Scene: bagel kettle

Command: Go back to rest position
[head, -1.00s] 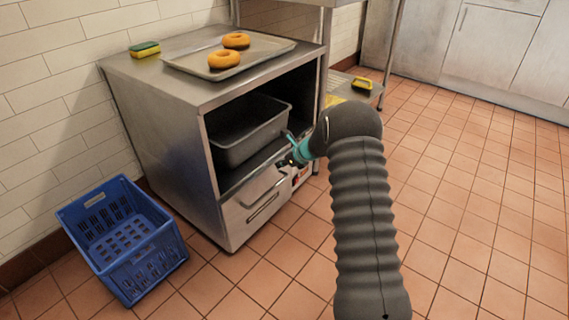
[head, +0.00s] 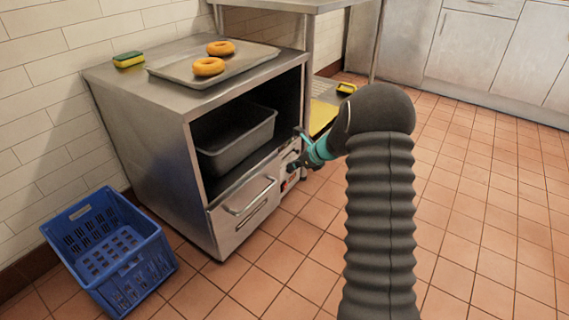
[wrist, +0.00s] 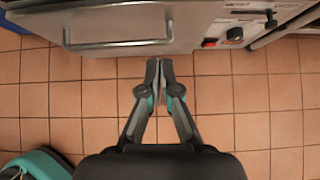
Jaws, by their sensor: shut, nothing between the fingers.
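My gripper (wrist: 159,75) is shut and empty in the wrist view, its fingertips together above the tiled floor just in front of the cabinet's drawer. In the head view my gripper (head: 292,165) is small and partly hidden behind my arm, near the cabinet's lower right front. The steel cabinet (head: 140,135) has an open upper bay holding a grey bin (head: 232,145). Its drawer front (head: 238,222) has a bar handle (head: 250,197), which also shows in the wrist view (wrist: 118,44). The gripper does not touch the handle.
A tray (head: 165,76) with two bagels (head: 208,67) and a sponge (head: 128,60) are on the cabinet top. A blue crate (head: 108,250) stands on the floor at left. Controls (wrist: 234,34) sit right of the drawer. Floor at right is clear (head: 480,220).

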